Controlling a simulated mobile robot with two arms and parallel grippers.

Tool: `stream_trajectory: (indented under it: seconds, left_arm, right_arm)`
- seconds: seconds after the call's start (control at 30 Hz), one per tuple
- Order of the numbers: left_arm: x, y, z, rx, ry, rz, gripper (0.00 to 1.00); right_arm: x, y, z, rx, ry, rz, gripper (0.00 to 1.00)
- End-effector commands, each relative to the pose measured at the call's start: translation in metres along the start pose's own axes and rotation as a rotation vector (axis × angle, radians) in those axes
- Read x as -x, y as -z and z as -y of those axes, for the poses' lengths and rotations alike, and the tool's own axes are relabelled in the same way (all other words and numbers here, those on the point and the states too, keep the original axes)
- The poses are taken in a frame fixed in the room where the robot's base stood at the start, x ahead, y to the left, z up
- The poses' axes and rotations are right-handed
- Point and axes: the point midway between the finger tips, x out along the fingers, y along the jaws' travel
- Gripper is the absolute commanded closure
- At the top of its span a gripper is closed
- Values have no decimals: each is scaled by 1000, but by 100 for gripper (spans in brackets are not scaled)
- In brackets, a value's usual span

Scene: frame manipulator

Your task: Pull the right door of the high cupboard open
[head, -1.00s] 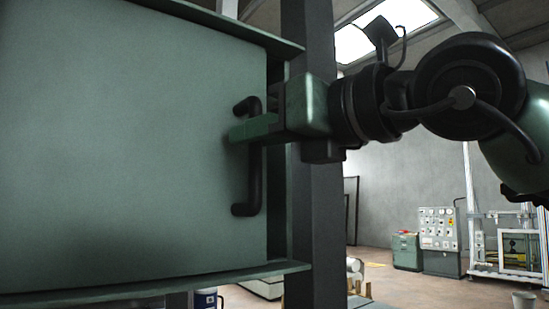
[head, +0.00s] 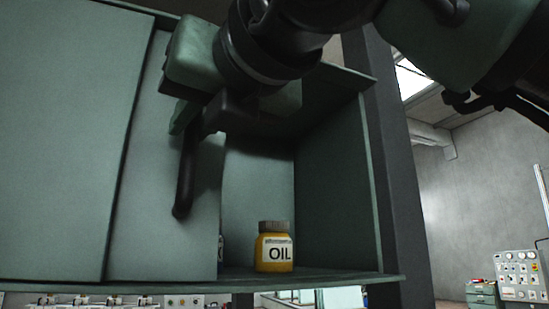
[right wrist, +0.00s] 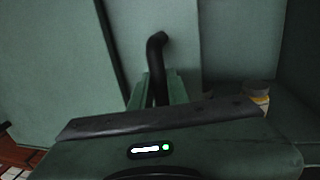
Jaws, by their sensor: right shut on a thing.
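The high cupboard (head: 340,180) stands open on its right side. Its right door (head: 145,215) is a flat green panel at the left of the opening, with its left part behind the left door panel (head: 60,150). A black bar handle (head: 184,185) sits upright near the door's right edge. My right gripper (head: 180,122) is shut on the upper part of this handle; the wrist hides part of the grip. In the right wrist view the handle (right wrist: 156,50) runs down between the green fingers (right wrist: 157,90). My left gripper is out of view.
A yellow jar marked OIL (head: 274,252) stands on the cupboard floor, right of the door edge. A bluish thing beside it is mostly hidden by the door. A dark post (head: 395,170) rises right of the cupboard. A control cabinet (head: 520,275) stands far right.

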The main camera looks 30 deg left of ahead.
Motion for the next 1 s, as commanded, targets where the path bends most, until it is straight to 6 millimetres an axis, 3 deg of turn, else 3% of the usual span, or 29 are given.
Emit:
stream_trajectory:
  seconds: [0.23,0.27,0.33,0.7,1.0]
  left_arm:
    - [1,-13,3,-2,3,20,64]
    - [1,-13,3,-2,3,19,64]
    - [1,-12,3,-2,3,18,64]
    - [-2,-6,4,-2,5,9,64]
    - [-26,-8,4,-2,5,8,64]
  right_arm:
    - [0,-1,2,0,4,1,100]
    - [0,-1,2,-1,4,1,81]
    - [0,-1,2,-1,4,1,62]
    - [4,0,2,0,3,2,62]
    - [51,2,2,0,4,5,62]
